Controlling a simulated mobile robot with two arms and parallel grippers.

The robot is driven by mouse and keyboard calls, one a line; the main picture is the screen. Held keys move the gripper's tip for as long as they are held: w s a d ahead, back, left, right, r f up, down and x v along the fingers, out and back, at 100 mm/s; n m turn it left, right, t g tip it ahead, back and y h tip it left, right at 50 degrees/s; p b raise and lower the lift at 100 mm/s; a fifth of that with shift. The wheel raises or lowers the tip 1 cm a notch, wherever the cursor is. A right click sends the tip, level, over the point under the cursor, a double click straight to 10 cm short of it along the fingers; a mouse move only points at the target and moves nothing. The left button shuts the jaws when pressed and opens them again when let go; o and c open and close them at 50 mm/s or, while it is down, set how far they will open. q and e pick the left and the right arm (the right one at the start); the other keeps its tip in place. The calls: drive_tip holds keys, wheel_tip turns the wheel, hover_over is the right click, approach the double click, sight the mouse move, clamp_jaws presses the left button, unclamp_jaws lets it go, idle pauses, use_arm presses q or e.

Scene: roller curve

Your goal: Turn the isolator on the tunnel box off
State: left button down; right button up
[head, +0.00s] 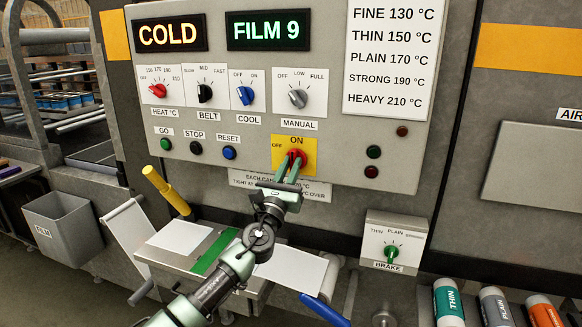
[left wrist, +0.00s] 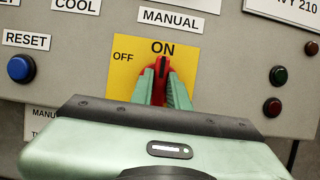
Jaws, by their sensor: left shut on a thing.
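The isolator is a red rotary knob (head: 296,155) on a yellow plate (head: 280,149) marked OFF and ON, low on the grey panel of the tunnel box (head: 230,180). In the left wrist view the knob (left wrist: 162,70) stands upright with its dark mark toward ON. My left gripper (head: 290,170) is shut on the knob, with a green finger on each side of it. The fingers also show in the left wrist view (left wrist: 163,92) and hide the knob's lower part. My right gripper is not in view.
Close by are the blue RESET button (head: 229,152) and the grey MANUAL knob (head: 298,98). Below are a yellow handle (head: 166,190), a small BRAKE box (head: 392,243) and several film rolls (head: 494,305). A grey bin (head: 62,232) hangs at the left.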

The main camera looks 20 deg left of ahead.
use_arm(q)
drive_tip(key=shift+n, duration=0.4)
drive_tip(key=n+y, duration=0.2)
drive_tip(key=n, duration=0.1)
drive_tip(key=n+y, duration=0.1)
drive_tip(key=n, duration=0.2)
drive_tip(key=shift+d+g+y, duration=0.1)
drive_tip(key=shift+g+y, duration=0.2)
drive_tip(key=shift+y, duration=0.1)
drive_tip(key=n+y, duration=0.1)
drive_tip(key=n, duration=0.2)
drive_tip(key=n+g+y, duration=0.1)
drive_tip(key=n, duration=0.2)
drive_tip(key=shift+n+g, duration=0.3)
drive_tip(key=n+g+p, duration=0.1)
drive_tip(key=n, duration=0.1)
drive_tip(key=n+y+p, duration=0.1)
drive_tip(key=n, duration=0.2)
drive_tip(key=shift+r+g, duration=0.1)
drive_tip(key=shift+g, duration=0.3)
drive_tip(key=n+g+p, duration=0.1)
drive_tip(key=n, duration=0.2)
drive_tip(key=shift+n+y+p, duration=0.3)
drive_tip(key=shift+p, duration=0.1)
drive_tip(key=shift+g, duration=0.3)
drive_tip(key=shift+n, duration=0.3)
drive_tip(key=c, duration=1.4)
unclamp_jaws()
drive_tip(key=shift+o, duration=0.2)
